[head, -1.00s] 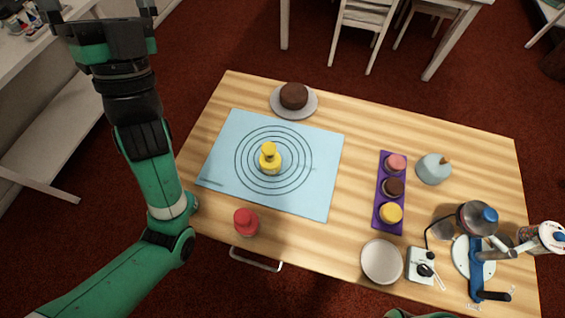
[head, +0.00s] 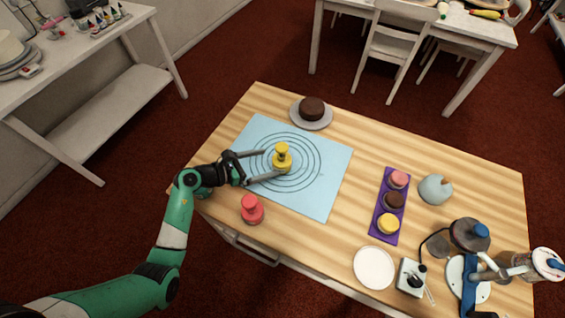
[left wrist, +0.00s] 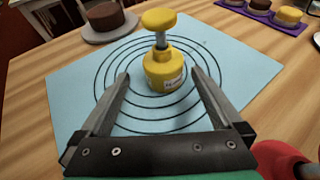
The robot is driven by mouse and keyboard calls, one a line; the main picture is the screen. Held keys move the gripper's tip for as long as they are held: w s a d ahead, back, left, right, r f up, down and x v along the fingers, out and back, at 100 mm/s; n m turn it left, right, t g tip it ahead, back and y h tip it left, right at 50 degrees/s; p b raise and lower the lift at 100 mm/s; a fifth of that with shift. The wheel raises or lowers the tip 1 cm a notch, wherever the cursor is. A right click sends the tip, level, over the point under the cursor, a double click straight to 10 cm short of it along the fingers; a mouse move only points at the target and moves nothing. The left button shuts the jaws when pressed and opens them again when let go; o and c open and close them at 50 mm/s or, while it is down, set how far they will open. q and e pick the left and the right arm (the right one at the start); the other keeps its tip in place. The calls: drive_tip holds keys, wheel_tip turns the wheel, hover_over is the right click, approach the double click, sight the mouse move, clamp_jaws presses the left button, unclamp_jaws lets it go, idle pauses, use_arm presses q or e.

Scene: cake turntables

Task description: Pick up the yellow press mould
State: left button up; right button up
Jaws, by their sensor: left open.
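The yellow press mould (head: 282,160) stands upright on the blue mat (head: 325,200), near the middle of its printed rings. In the left wrist view the mould (left wrist: 164,70) has a round knob on a metal stem above a wider yellow base. My left gripper (head: 268,164) is open and low over the mat, its fingers pointing at the mould. In the left wrist view the two fingertips (left wrist: 160,75) are wide apart, with the mould just beyond and between them. It is not clear whether the tips reach its sides. My right gripper is not in view.
A red press mould (head: 252,210) stands close beside my left arm, near the front edge. A chocolate cake (head: 312,108) on a plate is behind the mat. A purple tray (head: 377,232) with small cakes, a white plate (head: 374,268) and a turntable device (head: 468,285) are to the right.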

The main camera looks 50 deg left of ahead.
sight(278, 162)
use_arm(q)
drive_tip(key=shift+x, duration=1)
drive_tip(key=shift+w+d+f+b, duration=0.2)
drive_tip(key=shift+f+b, duration=0.1)
drive_tip(key=shift+b, duration=0.15)
drive_tip(key=b+x, duration=0.2)
drive_tip(key=x, duration=0.2)
drive_tip(key=shift+s+d+f, duration=0.1)
drive_tip(key=shift+d+f, duration=0.05)
drive_tip(key=shift+f, duration=0.05)
drive_tip(key=shift+w, duration=0.2)
